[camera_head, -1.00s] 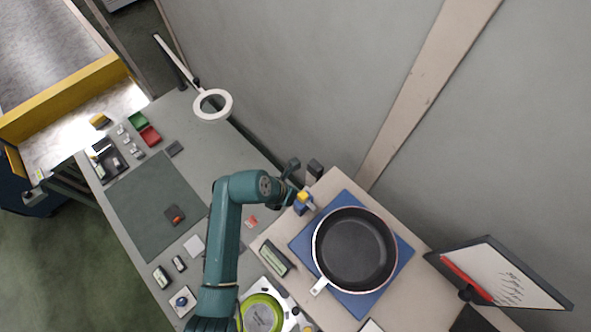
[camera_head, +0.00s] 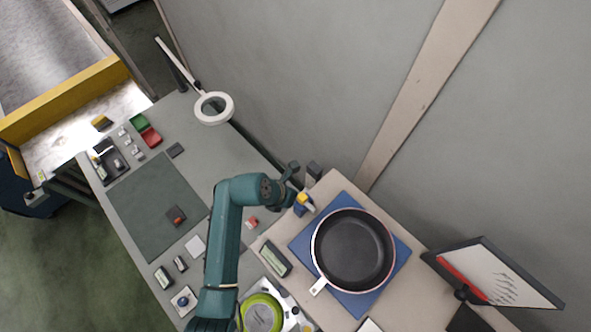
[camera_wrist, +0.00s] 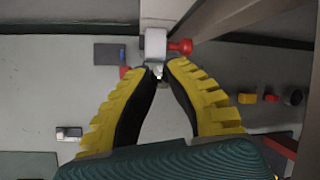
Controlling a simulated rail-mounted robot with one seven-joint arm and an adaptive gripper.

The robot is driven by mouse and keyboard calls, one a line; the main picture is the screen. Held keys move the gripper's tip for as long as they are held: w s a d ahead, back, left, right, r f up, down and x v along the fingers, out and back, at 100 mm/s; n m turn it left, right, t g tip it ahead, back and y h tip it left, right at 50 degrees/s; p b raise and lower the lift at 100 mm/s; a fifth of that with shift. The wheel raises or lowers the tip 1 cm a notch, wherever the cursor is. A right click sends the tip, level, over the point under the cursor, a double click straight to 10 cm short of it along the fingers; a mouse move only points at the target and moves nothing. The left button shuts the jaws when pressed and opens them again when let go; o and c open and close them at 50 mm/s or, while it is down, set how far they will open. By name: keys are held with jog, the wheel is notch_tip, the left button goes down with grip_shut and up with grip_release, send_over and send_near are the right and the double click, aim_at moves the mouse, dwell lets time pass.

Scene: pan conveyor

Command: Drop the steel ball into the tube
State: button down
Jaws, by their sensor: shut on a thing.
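In the wrist view my gripper (camera_wrist: 161,71) has its two yellow ridged fingers brought together at the tips. They are shut on a small bright, silvery thing (camera_wrist: 158,71), seemingly the steel ball, mostly hidden between the tips. Just beyond the tips is a pale grey, rounded piece (camera_wrist: 155,43) with a red knob (camera_wrist: 181,46) on its right. I cannot tell whether this piece is the tube or whether the ball touches it. In the head view my green arm reaches over the workbench, and the ball cannot be made out there.
A black pan (camera_head: 352,250) sits on a blue mat (camera_head: 401,262) at the right. A ring lamp (camera_head: 229,107) stands at the back of the bench (camera_head: 216,141). Small boxes and trays lie at the left, around a mostly clear dark mat (camera_head: 151,190).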

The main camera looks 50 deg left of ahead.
jog(key=c, duration=1.1)
grip_release()
jog(key=shift+c, duration=0.2)
jog(key=v, duration=1.2)
